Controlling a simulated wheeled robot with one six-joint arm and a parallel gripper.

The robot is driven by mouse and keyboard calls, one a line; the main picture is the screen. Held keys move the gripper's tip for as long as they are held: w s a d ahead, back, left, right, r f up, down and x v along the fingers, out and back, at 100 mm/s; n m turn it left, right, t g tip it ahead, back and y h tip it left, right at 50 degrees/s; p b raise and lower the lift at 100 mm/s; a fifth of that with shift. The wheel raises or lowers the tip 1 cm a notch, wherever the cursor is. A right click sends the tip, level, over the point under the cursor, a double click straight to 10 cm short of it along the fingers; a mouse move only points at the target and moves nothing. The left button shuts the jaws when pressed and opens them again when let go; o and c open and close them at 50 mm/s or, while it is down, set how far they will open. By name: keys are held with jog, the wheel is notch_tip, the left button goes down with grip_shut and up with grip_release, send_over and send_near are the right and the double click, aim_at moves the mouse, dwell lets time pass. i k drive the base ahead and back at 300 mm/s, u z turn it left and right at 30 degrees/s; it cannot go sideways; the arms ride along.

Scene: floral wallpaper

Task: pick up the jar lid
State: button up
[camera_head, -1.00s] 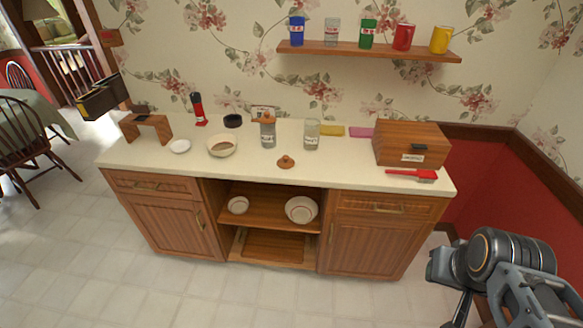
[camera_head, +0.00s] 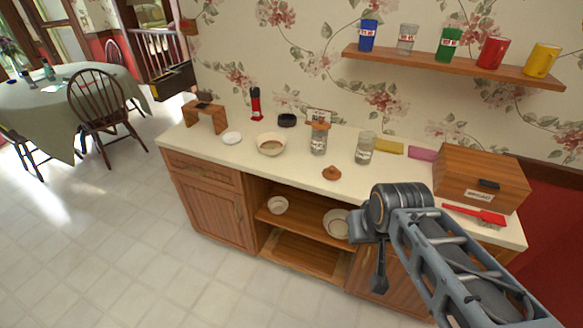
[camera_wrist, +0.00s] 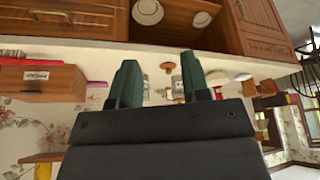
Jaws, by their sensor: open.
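The jar lid is a round wooden lid with a knob (camera_head: 331,173), lying loose near the counter's front edge. It also shows small between my fingers in the wrist view (camera_wrist: 168,66). Behind it on the counter stand an open glass jar (camera_head: 364,150) and another glass jar (camera_head: 319,145) with a wooden lid on top. My gripper (camera_head: 379,284) hangs in front of the counter, right of the lid and lower in the picture. Its two green fingers (camera_wrist: 156,80) are apart and empty.
The white counter (camera_head: 210,152) also holds a bowl (camera_head: 271,144), a small plate (camera_head: 232,138), a wooden box (camera_head: 481,178) and a red brush (camera_head: 474,214). A shelf with cups (camera_head: 450,66) is above. Open floor (camera_head: 130,230) lies at the left.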

aim_at(332, 173)
jog(key=u, duration=0.25)
jog(key=i, duration=0.85)
jog(key=z, duration=0.1)
